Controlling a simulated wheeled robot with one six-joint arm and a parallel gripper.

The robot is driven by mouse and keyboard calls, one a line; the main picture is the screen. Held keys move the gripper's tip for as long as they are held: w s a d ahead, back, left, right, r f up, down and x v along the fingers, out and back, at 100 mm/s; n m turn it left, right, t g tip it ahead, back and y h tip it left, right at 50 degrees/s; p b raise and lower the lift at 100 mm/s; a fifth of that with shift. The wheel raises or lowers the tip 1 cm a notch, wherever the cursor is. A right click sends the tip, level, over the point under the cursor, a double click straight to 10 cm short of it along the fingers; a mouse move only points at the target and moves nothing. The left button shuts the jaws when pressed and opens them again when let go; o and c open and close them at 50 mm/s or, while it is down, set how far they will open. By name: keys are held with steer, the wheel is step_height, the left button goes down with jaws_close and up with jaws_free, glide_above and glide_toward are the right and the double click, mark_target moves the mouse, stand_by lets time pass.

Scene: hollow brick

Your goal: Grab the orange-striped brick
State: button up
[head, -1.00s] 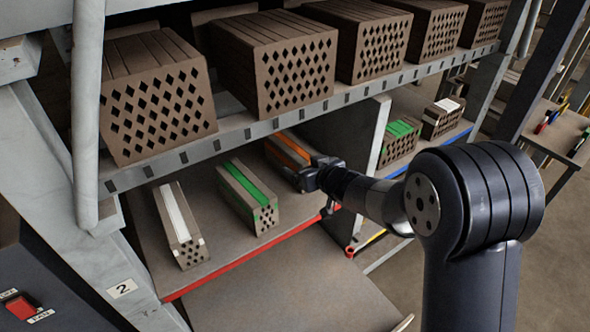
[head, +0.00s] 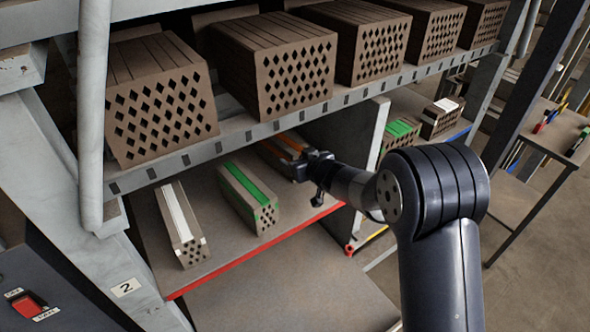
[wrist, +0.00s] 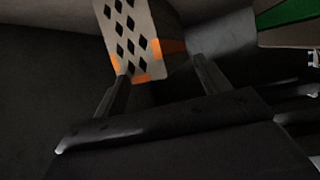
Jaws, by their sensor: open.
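The orange-striped brick (head: 285,147) lies on the lower shelf, right of the green-striped brick (head: 250,198). My gripper (head: 306,165) is at its near end and hides that end in the head view. In the wrist view the orange-striped brick (wrist: 132,35) shows its end face with diamond holes and orange corners. My gripper (wrist: 162,68) is open there, its two fingers apart. The left fingertip overlaps the lower edge of the end face, and the right fingertip is right of the brick. I cannot tell whether either finger touches it.
A white-striped brick (head: 180,222) lies at the left of the lower shelf, which has a red front edge (head: 250,251). Large plain bricks (head: 275,65) fill the shelf above. A grey upright panel (head: 350,140) stands right of my gripper, with another green-striped brick (head: 400,130) beyond.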

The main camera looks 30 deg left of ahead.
jaws_close()
stand_by(0.6)
stand_by(0.3)
steer(key=shift+r, duration=0.15)
